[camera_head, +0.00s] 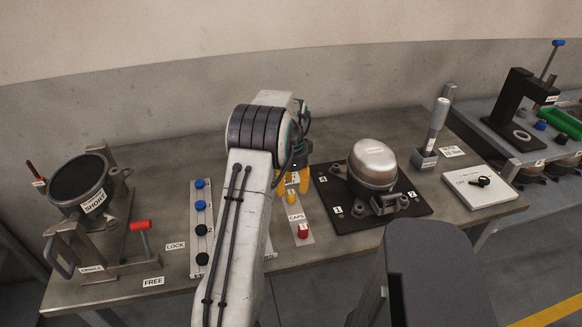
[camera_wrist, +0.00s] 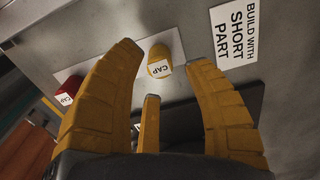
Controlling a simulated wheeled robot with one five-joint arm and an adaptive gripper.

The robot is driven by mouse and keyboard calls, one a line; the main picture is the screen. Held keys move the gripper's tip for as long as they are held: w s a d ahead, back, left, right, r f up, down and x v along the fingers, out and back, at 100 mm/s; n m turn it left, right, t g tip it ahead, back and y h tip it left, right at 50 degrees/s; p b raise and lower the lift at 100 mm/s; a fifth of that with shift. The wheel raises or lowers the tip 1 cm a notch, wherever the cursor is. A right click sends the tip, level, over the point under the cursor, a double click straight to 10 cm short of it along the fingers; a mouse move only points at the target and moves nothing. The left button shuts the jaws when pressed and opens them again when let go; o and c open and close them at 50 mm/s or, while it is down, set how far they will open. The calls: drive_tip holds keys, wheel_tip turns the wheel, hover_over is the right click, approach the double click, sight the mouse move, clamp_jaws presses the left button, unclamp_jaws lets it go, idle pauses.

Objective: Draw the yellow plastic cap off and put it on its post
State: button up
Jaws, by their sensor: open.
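The yellow plastic cap (camera_head: 291,197) stands on a pale strip labelled CAPS (camera_head: 296,216). It also shows in the wrist view (camera_wrist: 159,54), with a white CAP label on its side. My gripper (camera_head: 292,183) has yellow fingers and is at the far end of this strip, close to the yellow cap. In the wrist view my gripper (camera_wrist: 161,80) is open and empty, and the cap appears between and beyond the fingertips, with no clear contact. The compressor (camera_head: 374,165) sits on a black numbered plate (camera_head: 334,196) to the right. My arm hides part of the bench.
A red cap (camera_head: 303,231) stands at the strip's near end. Left of my arm is a strip with blue and black knobs (camera_head: 201,205), then a clamp fixture holding a dark round part (camera_head: 82,184). A grey upright tool (camera_head: 437,125) and white board (camera_head: 479,186) are right.

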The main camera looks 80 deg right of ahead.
wheel_tip(320, 180, up, 10)
drive_tip(key=shift+f, duration=0.15)
idle(0.3)
idle(0.7)
drive_tip(key=n, duration=0.9)
hover_over(291, 192)
drive_tip(key=a, duration=0.2)
wheel_tip(291, 192, down, 6)
drive_tip(key=a+n, duration=0.1)
drive_tip(key=a+f, duration=0.1)
drive_tip(key=a, duration=0.1)
drive_tip(key=a+f+n+y, duration=0.1)
drive_tip(key=a, duration=0.1)
drive_tip(key=shift+w+a+n, duration=0.1)
drive_tip(key=shift+w+n, duration=0.15)
drive_tip(key=shift+n, duration=0.05)
drive_tip(key=w+a+r+n+t, duration=0.1)
drive_tip(key=w+a+r+n, duration=0.3)
drive_tip(key=a, duration=1)
drive_tip(key=w+a+r+n+t, duration=0.1)
drive_tip(key=w+a+r+n, duration=0.3)
drive_tip(key=w+a+n, duration=0.5)
drive_tip(key=w+a+r+n+t+h, duration=0.1)
drive_tip(key=w+a+r+n, duration=0.3)
drive_tip(key=a, duration=1.7)
drive_tip(key=w+n, duration=0.2)
drive_tip(key=n, duration=0.1)
drive_tip(key=shift+w+r+n+t, duration=0.25)
drive_tip(key=shift+r+n+t, duration=0.05)
drive_tip(key=shift+n, duration=0.1)
